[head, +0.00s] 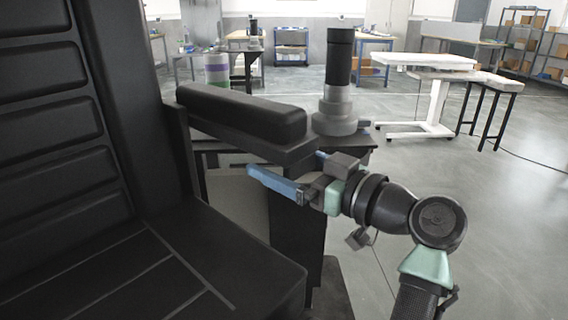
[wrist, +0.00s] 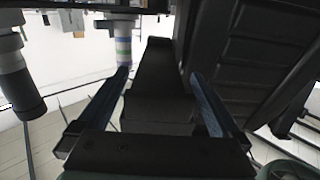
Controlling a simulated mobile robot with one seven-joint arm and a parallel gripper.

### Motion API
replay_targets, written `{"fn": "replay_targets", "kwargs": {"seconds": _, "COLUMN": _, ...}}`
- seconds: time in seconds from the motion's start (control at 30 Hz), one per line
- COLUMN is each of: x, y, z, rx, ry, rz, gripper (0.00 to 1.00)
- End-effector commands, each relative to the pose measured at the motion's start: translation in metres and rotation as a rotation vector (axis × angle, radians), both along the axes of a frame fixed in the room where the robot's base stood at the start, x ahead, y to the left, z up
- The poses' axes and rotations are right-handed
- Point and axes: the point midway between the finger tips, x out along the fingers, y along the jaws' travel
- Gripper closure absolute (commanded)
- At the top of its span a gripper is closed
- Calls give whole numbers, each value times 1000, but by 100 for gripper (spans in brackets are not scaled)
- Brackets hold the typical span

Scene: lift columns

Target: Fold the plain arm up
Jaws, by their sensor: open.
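A plain black padded arm (head: 245,115) is level at the side of a black chair (head: 95,200) in the head view. In the wrist view the plain arm (wrist: 157,85) runs away between my two blue fingers. My gripper (head: 286,162) is open, just in front of and slightly below the arm's front end. The wrist view shows my gripper (wrist: 160,74) with one finger on each side of the arm and a gap to each. I cannot tell whether the fingertips reach past its front end. The chair's far side is out of view.
A grey and black cylinder (head: 337,80) stands on a small dark table right beside the arm. A banded cylinder (head: 216,68) stands behind the arm. A white table (head: 425,62) and a dark-legged bench (head: 490,85) are farther right. Floor at the right is clear.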

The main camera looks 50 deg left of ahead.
Motion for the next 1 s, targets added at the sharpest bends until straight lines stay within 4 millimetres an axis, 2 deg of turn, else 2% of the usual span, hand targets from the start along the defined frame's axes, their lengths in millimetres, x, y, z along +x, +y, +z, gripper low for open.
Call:
{"fn": "replay_targets", "kwargs": {"seconds": 0.2, "x": 0, "y": 0, "z": 0, "rx": 0, "ry": 0, "rz": -1, "gripper": 0}}
{"fn": "replay_targets", "kwargs": {"seconds": 0.77, "x": 0, "y": 0, "z": 0, "rx": 0, "ry": 0, "rz": -1, "gripper": 100}}
{"fn": "replay_targets", "kwargs": {"seconds": 1.0, "x": 0, "y": 0, "z": 2, "rx": -3, "ry": 0, "rz": 0, "gripper": 100}}
